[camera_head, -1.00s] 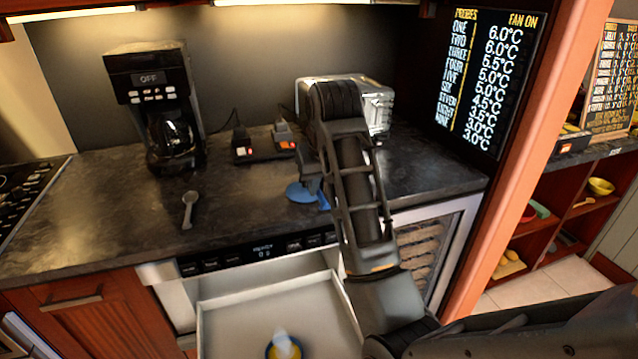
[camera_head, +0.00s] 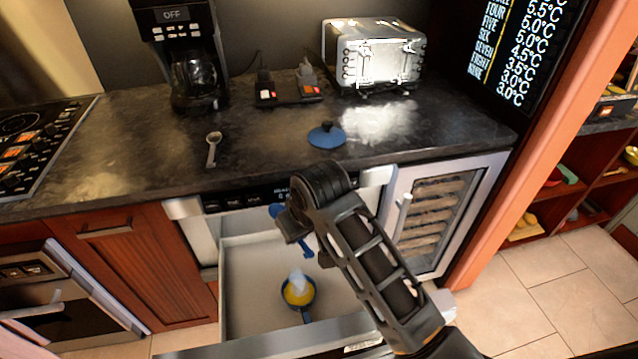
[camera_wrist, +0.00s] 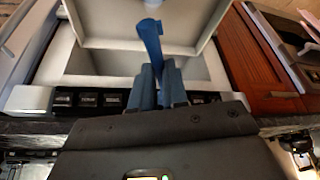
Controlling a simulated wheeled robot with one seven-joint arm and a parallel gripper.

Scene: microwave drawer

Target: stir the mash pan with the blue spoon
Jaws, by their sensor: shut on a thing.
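The blue pan (camera_head: 311,299) with yellow mash (camera_head: 297,292) sits inside the open microwave drawer (camera_head: 245,290), with pale steam above it and its handle pointing toward me. My gripper (camera_head: 290,222) is above the drawer, higher than the pan and behind it in the picture. It is shut on the blue spoon (camera_head: 303,246), which is partly hidden by my arm. In the wrist view, the spoon (camera_wrist: 151,38) sticks out from between the fingers of my gripper (camera_wrist: 157,75). The spoon appears apart from the mash. The pan is not visible in the wrist view.
A blue lid (camera_head: 326,136) and a grey spoon (camera_head: 213,148) lie on the dark counter (camera_head: 270,150). A glass-fronted cooler (camera_head: 440,215) is right of the drawer.

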